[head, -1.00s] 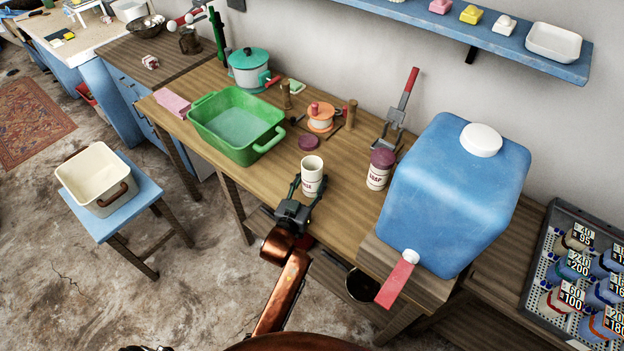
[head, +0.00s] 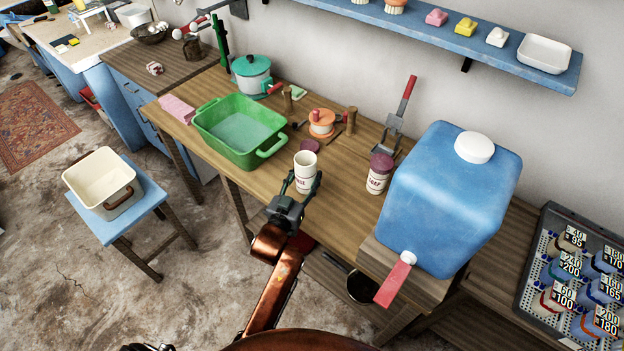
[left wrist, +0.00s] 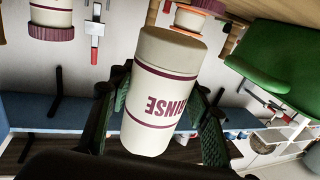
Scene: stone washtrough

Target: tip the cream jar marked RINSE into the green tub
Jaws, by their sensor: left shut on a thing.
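The cream jar marked RINSE (head: 305,168) is upright and open-topped in the head view, at the table's front, right of the green tub. My left gripper (head: 303,184) is shut around its sides. In the left wrist view the jar (left wrist: 165,90) fills the middle, its lettering upside down, between the fingers (left wrist: 160,105). The green tub (head: 213,139) stands on the table to the left, apart from the jar; part of it shows in the left wrist view (left wrist: 275,60). I cannot see inside the jar. My right gripper is out of view.
A purple lid (head: 311,146) lies just behind the jar. A SOAP jar (head: 377,178) with a purple lid stands to the right, near a big blue water container (head: 440,200). An orange-topped spool (head: 321,122) and teal-lidded pot (head: 251,75) stand behind.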

